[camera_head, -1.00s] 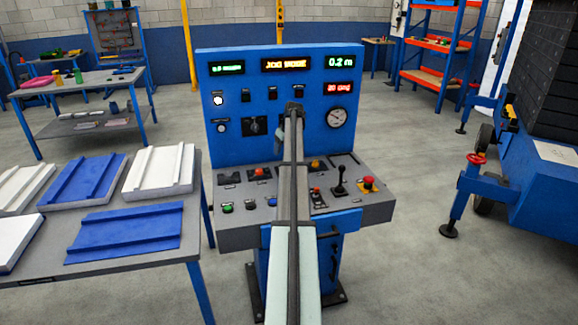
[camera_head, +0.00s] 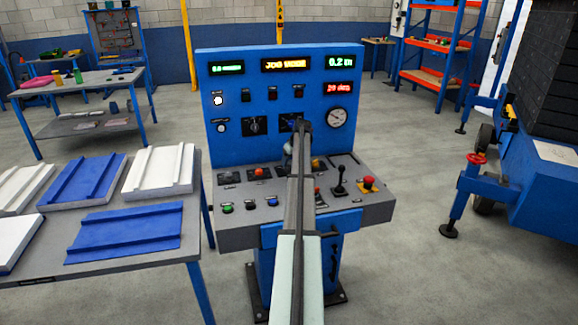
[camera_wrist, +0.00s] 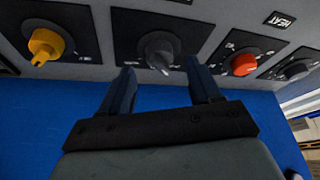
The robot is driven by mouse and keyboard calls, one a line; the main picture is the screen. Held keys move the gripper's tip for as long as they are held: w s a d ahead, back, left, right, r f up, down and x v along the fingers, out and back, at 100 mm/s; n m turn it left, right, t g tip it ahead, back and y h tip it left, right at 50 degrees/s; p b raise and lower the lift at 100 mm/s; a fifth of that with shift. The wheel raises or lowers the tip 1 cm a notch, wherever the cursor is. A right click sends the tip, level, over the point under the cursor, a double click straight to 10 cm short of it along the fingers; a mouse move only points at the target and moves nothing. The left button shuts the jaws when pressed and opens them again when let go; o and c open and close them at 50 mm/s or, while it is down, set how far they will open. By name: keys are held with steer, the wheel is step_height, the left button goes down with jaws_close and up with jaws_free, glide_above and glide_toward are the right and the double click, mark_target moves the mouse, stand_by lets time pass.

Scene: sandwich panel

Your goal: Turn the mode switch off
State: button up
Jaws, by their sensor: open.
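In the wrist view, a grey knob (camera_wrist: 160,50) on a black plate faces the gap between my fingers. My gripper (camera_wrist: 159,68) is open, with one finger on each side of this knob and nothing held. I cannot tell whether either finger touches it. A yellow knob (camera_wrist: 45,44) is to its left and a red knob (camera_wrist: 243,64) to its right. No legible label marks any of these as the mode switch. In the head view, my arm hides the grey knob and my fingertips.
The blue control panel (camera_head: 222,78) stands upright behind the sloped grey desk (camera_head: 240,205). The desk also carries a joystick (camera_head: 340,180) and a red mushroom button (camera_head: 368,182). A table with blue and white panels (camera_head: 125,228) stands close on the left.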

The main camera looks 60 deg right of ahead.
mark_target(288, 167)
steer(key=shift+x, duration=1.75)
steer(key=c, duration=1)
